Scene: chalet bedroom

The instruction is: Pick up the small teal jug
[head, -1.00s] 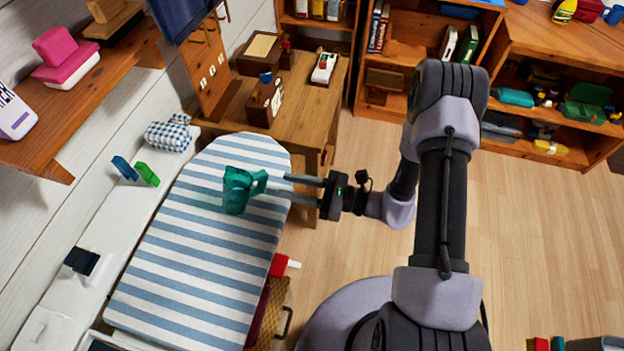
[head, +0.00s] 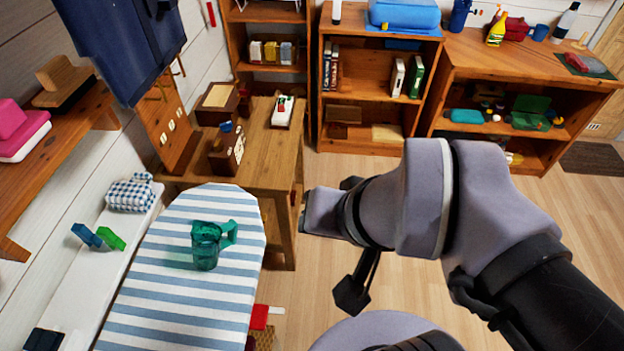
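The small teal jug (head: 205,246) stands upright on the blue-and-white striped ironing board (head: 165,312), near its far end. It is translucent, and its handle points right. Nothing touches its visible sides. My arm shows at the right of the jug, bent, with its links filling the middle right of the view.
Behind the board is a wooden desk (head: 262,150) with boxes on it. A white ledge (head: 75,290) at left holds a checked cloth bundle (head: 130,193) and small blue and green pieces. Wooden shelves (head: 368,90) line the back. The floor between board and shelves is clear.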

